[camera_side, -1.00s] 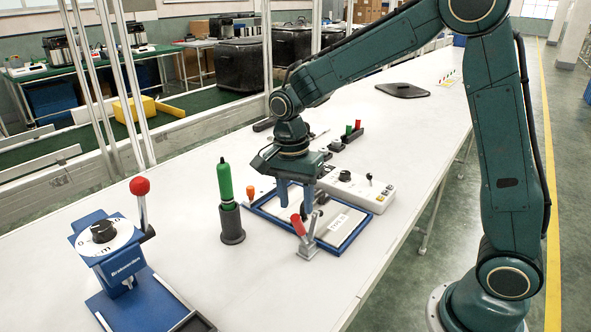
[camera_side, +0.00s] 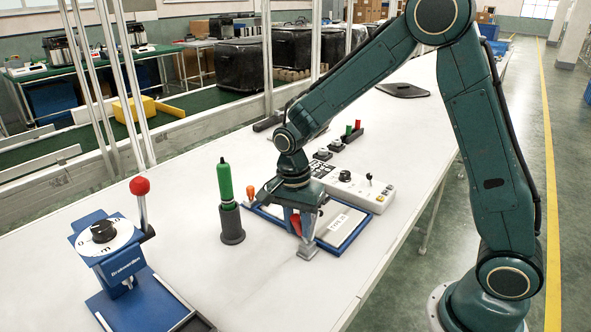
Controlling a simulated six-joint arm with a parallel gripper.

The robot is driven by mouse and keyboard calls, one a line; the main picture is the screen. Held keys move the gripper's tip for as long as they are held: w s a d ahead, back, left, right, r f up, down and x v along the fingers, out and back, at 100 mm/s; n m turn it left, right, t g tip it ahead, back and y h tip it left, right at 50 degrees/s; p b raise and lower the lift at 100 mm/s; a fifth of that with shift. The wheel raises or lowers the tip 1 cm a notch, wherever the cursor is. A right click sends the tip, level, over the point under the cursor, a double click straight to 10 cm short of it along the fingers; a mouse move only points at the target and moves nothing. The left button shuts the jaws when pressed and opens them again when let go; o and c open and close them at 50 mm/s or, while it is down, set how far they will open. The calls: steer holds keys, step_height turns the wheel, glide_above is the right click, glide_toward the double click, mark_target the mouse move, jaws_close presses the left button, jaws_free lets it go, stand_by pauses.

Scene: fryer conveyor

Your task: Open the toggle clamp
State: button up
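The toggle clamp (camera_side: 307,248) stands at the front edge of a blue-framed board (camera_side: 337,249). It has a grey metal base and a red handle (camera_side: 295,224) that slants up to the left. My gripper (camera_side: 298,222) points down right over the clamp, with its fingers at the handle. The fingers hide part of the handle and the upper clamp. I cannot tell whether they grip the handle or only stand around it.
A green-handled tool in a dark holder (camera_side: 232,222) stands close on the left, with an orange-topped piece (camera_side: 250,193) beside it. A white control box (camera_side: 352,186) lies behind. A blue device with a dial (camera_side: 110,245) and red-knobbed lever stands at the front left.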

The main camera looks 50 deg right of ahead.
jaws_close()
steer(key=shift+d, duration=0.1)
steer(key=shift+d+r+y, duration=0.15)
steer(key=shift+d+y, duration=0.3)
steer(key=shift+y, duration=0.2)
steer(key=shift+d+r+y, duration=0.15)
steer(key=shift+d+y, duration=0.3)
steer(key=shift+y, duration=0.2)
steer(key=shift+o, duration=2.3)
jaws_free()
steer(key=v, duration=1.4)
steer(key=shift+d+f, duration=0.1)
